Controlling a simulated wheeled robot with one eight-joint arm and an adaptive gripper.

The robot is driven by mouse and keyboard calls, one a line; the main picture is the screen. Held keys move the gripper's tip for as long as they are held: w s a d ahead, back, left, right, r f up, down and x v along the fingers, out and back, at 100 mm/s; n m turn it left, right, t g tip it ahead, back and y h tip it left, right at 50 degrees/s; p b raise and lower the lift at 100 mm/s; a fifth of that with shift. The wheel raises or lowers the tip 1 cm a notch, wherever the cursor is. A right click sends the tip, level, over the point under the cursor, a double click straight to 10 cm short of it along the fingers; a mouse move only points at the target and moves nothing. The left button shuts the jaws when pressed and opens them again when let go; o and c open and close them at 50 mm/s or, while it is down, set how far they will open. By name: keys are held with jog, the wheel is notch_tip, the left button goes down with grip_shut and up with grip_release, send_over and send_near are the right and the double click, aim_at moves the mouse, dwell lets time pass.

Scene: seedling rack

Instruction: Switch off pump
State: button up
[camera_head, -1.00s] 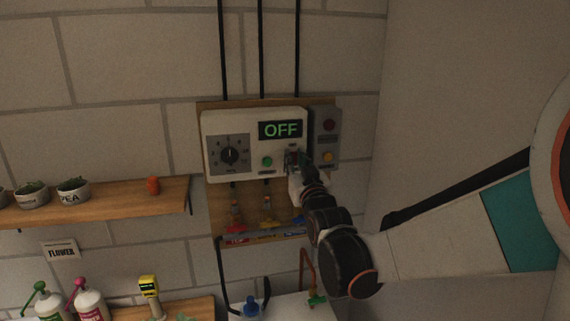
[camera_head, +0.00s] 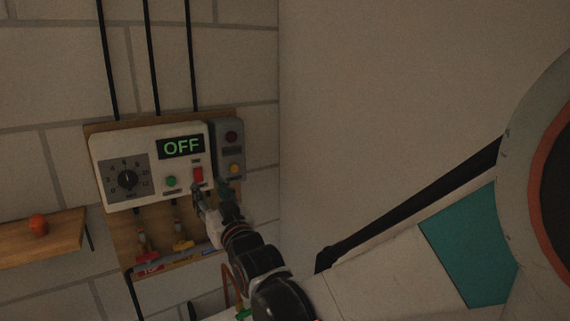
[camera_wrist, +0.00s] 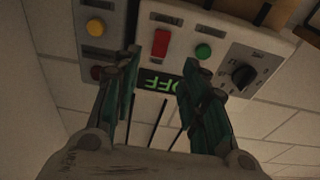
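The white control box (camera_head: 112,196) hangs on a wooden board on the wall. Its display (camera_head: 181,147) reads OFF in green letters. A red rocker switch (camera_head: 197,175) and a green button (camera_head: 171,182) sit below the display, with a black dial (camera_head: 127,180) at left. In the wrist view the red switch (camera_wrist: 160,43) lies beyond the fingertips. My gripper (camera_head: 209,190) is just below and in front of the red switch. In the wrist view my gripper (camera_wrist: 158,68) has its two fingers spread, with nothing between them.
A grey box (camera_head: 231,152) with a red and a yellow button adjoins the control box on the right. Valves with a yellow handle (camera_head: 182,247) are below. A shelf (camera_head: 52,236) holds an orange object (camera_head: 38,225). Bare wall lies to the right.

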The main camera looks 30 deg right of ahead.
jog(key=s, duration=0.4)
jog(key=shift+f, duration=0.3)
jog(key=s+f+g+b, duration=0.6)
jog(key=s+f, duration=0.4)
jog(key=f, duration=0.3)
jog(key=s+f+g+b, duration=0.6)
jog(key=s+f, duration=0.5)
jog(key=f, duration=0.3)
jog(key=shift+s+g+b, duration=0.2)
jog(key=shift+g+b, duration=0.1)
jog(key=shift+b, duration=0.1)
